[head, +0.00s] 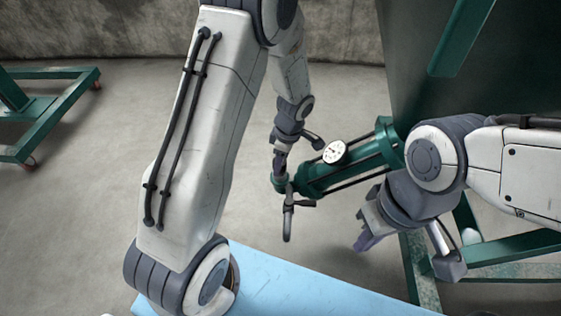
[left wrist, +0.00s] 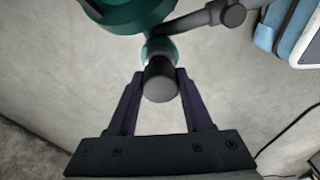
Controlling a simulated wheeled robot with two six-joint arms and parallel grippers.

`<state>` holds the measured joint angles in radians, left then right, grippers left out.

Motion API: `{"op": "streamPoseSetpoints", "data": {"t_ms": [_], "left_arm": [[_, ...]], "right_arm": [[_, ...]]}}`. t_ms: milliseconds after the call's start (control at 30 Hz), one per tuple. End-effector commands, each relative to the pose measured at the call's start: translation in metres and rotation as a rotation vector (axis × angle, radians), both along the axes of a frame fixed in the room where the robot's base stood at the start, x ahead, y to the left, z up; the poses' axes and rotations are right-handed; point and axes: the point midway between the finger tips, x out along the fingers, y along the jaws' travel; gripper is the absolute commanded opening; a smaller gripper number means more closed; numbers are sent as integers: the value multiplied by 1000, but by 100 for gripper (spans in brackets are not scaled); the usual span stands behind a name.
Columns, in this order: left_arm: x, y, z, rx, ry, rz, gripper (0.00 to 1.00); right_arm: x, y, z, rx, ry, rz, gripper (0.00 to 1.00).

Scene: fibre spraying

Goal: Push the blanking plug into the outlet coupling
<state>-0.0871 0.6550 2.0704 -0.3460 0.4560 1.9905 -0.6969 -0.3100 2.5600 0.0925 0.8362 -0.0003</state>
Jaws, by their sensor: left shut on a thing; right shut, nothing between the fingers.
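My left gripper (head: 280,163) is at the outlet end of the green cylinder in the head view. In the left wrist view its dark fingers (left wrist: 160,76) are shut on the blanking plug (left wrist: 160,84), a short black cylinder. The plug's far end meets or overlaps the teal outlet coupling (left wrist: 159,48); I cannot tell how deep it sits. The coupling also shows in the head view (head: 279,184), where the plug cannot be made out. My right gripper (head: 366,242), with purple fingers, is shut and empty, right of and below the coupling.
The green cylinder (head: 345,172) carries a round gauge (head: 335,152). A grey lever (head: 288,222) hangs beside the coupling. A light blue surface (head: 290,285) lies in front. A dark green machine (head: 480,75) stands at right, and a green frame (head: 50,115) at left.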

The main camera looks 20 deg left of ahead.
Motion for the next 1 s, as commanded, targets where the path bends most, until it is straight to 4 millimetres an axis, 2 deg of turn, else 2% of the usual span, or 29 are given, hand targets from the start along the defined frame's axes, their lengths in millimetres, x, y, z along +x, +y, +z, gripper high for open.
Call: {"op": "streamPoseSetpoints", "data": {"t_ms": [600,633,700,1000], "left_arm": [[0,0,-17,0,0,0,0],[0,0,-16,0,0,0,58],[0,0,-15,0,0,0,85],[0,0,-15,0,0,0,85]], "right_arm": [[0,0,-16,0,0,0,0],[0,0,-15,0,0,0,0],[0,0,-15,0,0,0,0],[0,0,-14,0,0,0,0]]}}
